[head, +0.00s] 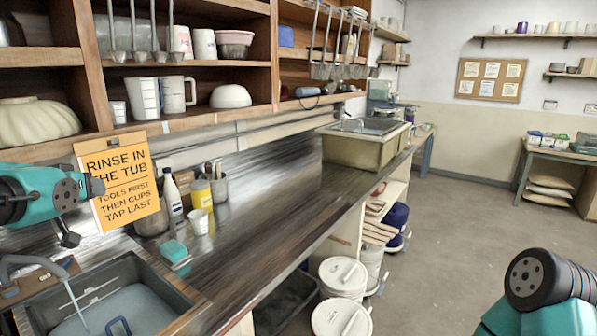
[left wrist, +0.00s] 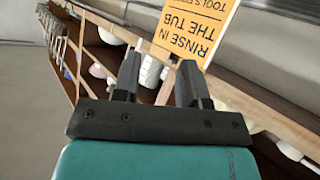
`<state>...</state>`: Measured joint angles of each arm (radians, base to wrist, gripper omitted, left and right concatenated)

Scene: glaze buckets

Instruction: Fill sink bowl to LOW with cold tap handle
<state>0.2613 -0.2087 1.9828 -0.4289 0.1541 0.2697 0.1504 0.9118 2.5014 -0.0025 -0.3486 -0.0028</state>
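The sink bowl (head: 185,292) is at the lower left of the head view. A grey tap (head: 35,262) arches over its left side, and a thin stream (head: 73,297) falls from it into grey-blue water (head: 130,308) in the bowl. A blue loop-shaped piece (head: 118,325) shows at the bowl's near edge. I cannot make out a cold tap handle or the LOW mark clearly. My left gripper (head: 86,213) is above the tap, in front of the sign. Its fingers stand apart and empty in the left wrist view (left wrist: 160,85). My right gripper is out of view.
An orange rinse sign (head: 123,190) hangs just behind my left gripper. A teal sponge (head: 174,250), a white cup (head: 199,222) and bottles stand right of the sink. Shelves with cups and ladles are above. The counter further right is clear up to a second basin (head: 360,150).

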